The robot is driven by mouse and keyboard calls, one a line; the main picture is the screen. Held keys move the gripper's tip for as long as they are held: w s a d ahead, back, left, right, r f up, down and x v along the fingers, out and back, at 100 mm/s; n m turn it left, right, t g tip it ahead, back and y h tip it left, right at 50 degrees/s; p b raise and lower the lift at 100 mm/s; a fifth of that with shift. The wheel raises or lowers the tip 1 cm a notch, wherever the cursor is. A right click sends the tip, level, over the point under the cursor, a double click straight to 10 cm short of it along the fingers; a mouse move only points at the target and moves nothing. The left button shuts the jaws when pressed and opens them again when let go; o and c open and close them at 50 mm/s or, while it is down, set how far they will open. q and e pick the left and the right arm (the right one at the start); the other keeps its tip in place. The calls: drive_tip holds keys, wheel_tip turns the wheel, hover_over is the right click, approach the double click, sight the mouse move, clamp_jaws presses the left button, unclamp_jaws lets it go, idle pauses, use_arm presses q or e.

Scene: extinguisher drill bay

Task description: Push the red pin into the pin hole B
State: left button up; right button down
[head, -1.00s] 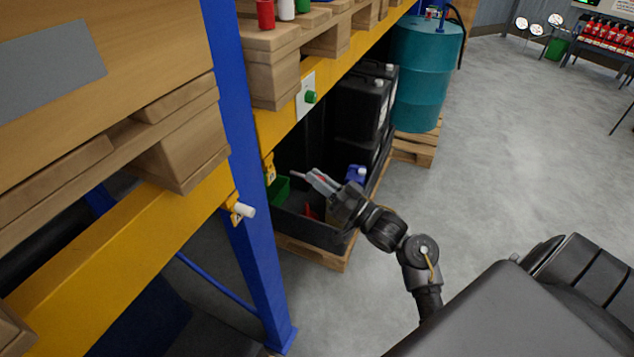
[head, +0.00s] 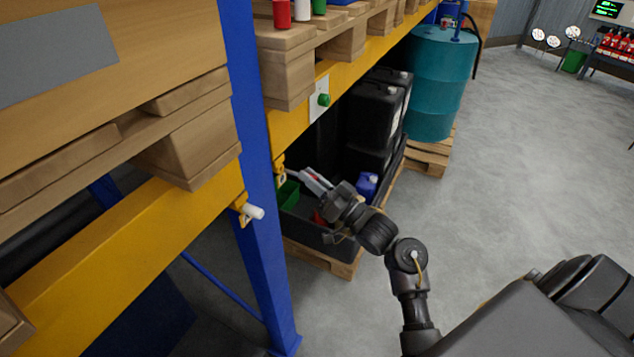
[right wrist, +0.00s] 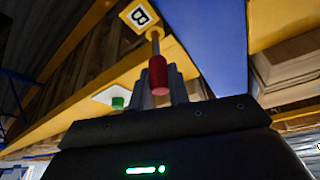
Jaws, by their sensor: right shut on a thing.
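My right gripper (head: 310,177) is shut on the red pin (right wrist: 158,76), which has a red grip and a thin metal shank. In the right wrist view the fingers (right wrist: 161,95) stand on both sides of the red grip. The shank points up at a yellow plate marked B (right wrist: 140,16), and its tip overlaps the plate's lower edge. I cannot tell whether the tip is inside the hole; the hole itself is hidden. In the head view the yellow bracket (head: 280,168) sits beside the blue post, just left of my fingertips. My left gripper is not in view.
A blue rack post (head: 258,200) and yellow beams (head: 190,225) stand close by. A white pin (head: 254,212) sits in another bracket to the left. Below my gripper is a black tray (head: 322,240) with a green bin (head: 288,195). The floor at right is open.

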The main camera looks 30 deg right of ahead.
sight(294, 173)
drive_tip(key=shift+w+a, duration=0.45)
drive_tip(key=shift+w, duration=0.25)
drive_tip(key=shift+w+a, duration=0.45)
drive_tip(key=shift+w, duration=0.25)
drive_tip(key=shift+w+a, duration=0.45)
drive_tip(key=shift+w, duration=0.25)
idle(2.5)
drive_tip(key=c, duration=1.3)
unclamp_jaws()
drive_tip(key=shift+w+a, duration=0.1)
drive_tip(key=shift+o, duration=0.2)
drive_tip(key=shift+s, duration=0.2)
drive_tip(key=v, duration=0.8)
drive_tip(key=shift+s+d+f+p, duration=0.2)
drive_tip(key=shift+s+d+p, duration=0.1)
drive_tip(key=shift+p, duration=0.1)
